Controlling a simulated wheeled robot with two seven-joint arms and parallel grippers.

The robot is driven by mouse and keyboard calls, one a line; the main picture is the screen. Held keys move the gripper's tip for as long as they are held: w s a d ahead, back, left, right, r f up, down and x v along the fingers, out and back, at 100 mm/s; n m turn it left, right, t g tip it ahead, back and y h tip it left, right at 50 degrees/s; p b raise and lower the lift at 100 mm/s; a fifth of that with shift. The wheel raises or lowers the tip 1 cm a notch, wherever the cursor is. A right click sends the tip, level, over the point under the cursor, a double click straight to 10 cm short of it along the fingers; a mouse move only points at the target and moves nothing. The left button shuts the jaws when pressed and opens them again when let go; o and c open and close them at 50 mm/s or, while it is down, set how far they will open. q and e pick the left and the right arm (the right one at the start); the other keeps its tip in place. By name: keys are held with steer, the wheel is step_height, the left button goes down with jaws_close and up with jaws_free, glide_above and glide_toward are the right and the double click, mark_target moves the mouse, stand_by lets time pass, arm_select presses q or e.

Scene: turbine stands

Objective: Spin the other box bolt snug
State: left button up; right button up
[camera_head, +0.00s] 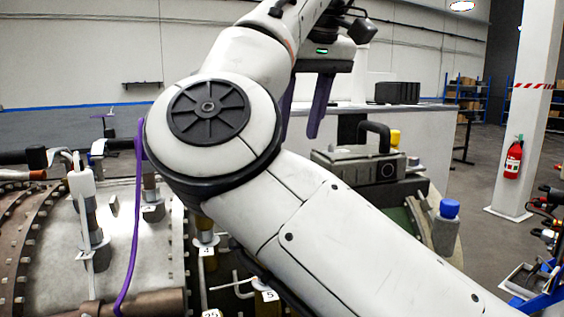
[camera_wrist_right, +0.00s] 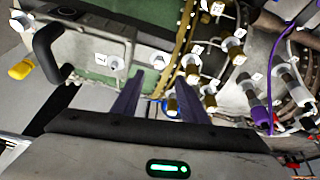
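The grey box (camera_head: 350,173) with a black handle stands at center right in the head view. In the right wrist view the box (camera_wrist_right: 85,48) is at upper left, with a pale bolt-like fitting (camera_wrist_right: 116,63) on its face. Another small fitting (camera_wrist_right: 158,62) shows just right of it; I cannot tell how tight either is. My right gripper (camera_head: 300,136) hangs at the top of the head view with its purple fingers apart. In the right wrist view the gripper (camera_wrist_right: 162,70) is open, with no object visibly held. My left gripper is not in view.
The turbine casing (camera_head: 120,225) with numbered fittings and a purple cable (camera_head: 134,220) fills the left. A blue-capped part (camera_head: 449,209) stands right of the box. My right arm hides much of the middle. A fire extinguisher (camera_head: 513,160) hangs on a pillar.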

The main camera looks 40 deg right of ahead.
steer(key=x, duration=0.8)
steer(key=shift+d+f, duration=0.1)
steer(key=shift+f, duration=0.2)
steer(key=shift+s, duration=0.1)
jaws_close()
steer(key=m, duration=0.2)
steer(key=m+h, duration=0.1)
steer(key=m, duration=0.1)
steer(key=m+g+h, duration=0.1)
steer(key=m, duration=0.1)
steer(key=shift+a, duration=0.3)
steer(key=m, duration=0.2)
steer(key=m+g, duration=0.1)
steer(key=m, duration=0.1)
steer(key=w+m+g+h, duration=0.1)
steer(key=m, duration=0.1)
steer(key=shift+a+r+m, duration=0.1)
steer(key=shift+a+m, duration=0.05)
steer(key=shift+m, duration=0.25)
steer(key=m+g, duration=0.1)
steer(key=m, duration=0.2)
steer(key=m+g, duration=0.1)
steer(key=m, duration=0.1)
steer(key=shift+w+g, duration=0.3)
steer(key=shift+w+m+g+y, duration=0.15)
steer(key=shift+m+g, duration=0.15)
steer(key=shift+m, duration=0.7)
steer(key=shift+m+g+y, duration=0.15)
steer(key=shift+m+g, duration=0.15)
steer(key=shift+m, duration=0.7)
